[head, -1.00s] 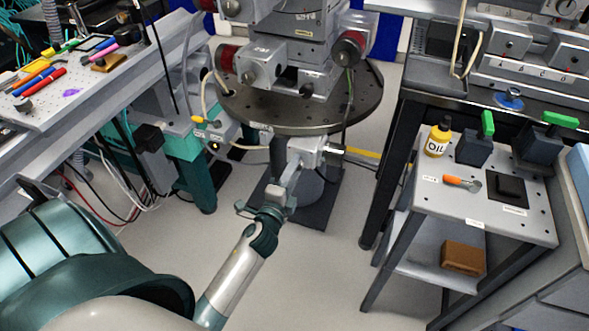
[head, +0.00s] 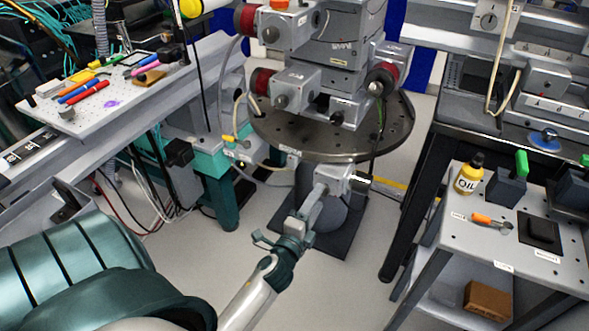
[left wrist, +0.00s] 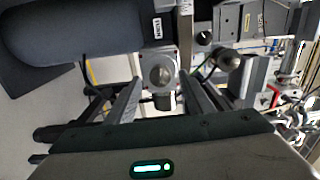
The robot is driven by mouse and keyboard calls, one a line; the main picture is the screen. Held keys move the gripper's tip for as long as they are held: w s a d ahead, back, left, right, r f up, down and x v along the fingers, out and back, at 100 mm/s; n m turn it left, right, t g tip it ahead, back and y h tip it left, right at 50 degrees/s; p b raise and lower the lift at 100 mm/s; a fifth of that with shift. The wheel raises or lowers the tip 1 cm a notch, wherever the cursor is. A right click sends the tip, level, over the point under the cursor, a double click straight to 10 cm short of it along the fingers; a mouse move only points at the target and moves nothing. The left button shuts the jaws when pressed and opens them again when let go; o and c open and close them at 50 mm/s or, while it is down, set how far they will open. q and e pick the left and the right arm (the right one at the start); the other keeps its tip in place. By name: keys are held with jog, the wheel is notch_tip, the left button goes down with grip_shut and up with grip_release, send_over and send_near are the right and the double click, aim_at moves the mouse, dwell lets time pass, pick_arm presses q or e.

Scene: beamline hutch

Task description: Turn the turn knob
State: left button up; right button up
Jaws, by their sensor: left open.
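My left gripper (head: 312,208) reaches in low from the left, just in front of the grey housing (head: 337,178) under the round table. In the left wrist view its open fingers (left wrist: 161,92) stand on both sides of a short dark round knob (left wrist: 164,102) below a grey round face (left wrist: 161,73). I cannot tell whether the fingers touch it. In the head view the gripper and housing hide this knob. Another round knob (left wrist: 229,60) shows to the right in the wrist view. My right gripper is in neither view.
The dark round table (head: 310,143) overhangs the housing and carries a grey stage with several knobs (head: 280,101). A cart (head: 470,243) with an oil bottle (head: 469,174) stands on the right. A bench (head: 60,140) is on the left. Open floor lies around my arm.

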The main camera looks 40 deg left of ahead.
pick_arm(q)
jog(key=v, duration=1.5)
jog(key=shift+b, duration=0.4)
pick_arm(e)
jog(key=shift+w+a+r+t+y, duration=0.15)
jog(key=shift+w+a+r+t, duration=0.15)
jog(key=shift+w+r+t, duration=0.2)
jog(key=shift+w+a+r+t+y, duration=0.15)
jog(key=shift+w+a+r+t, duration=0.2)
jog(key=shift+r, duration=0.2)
pick_arm(q)
jog(key=shift+w, duration=0.1)
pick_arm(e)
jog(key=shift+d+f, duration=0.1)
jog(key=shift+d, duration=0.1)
pick_arm(q)
jog(key=shift+d+r, duration=0.1)
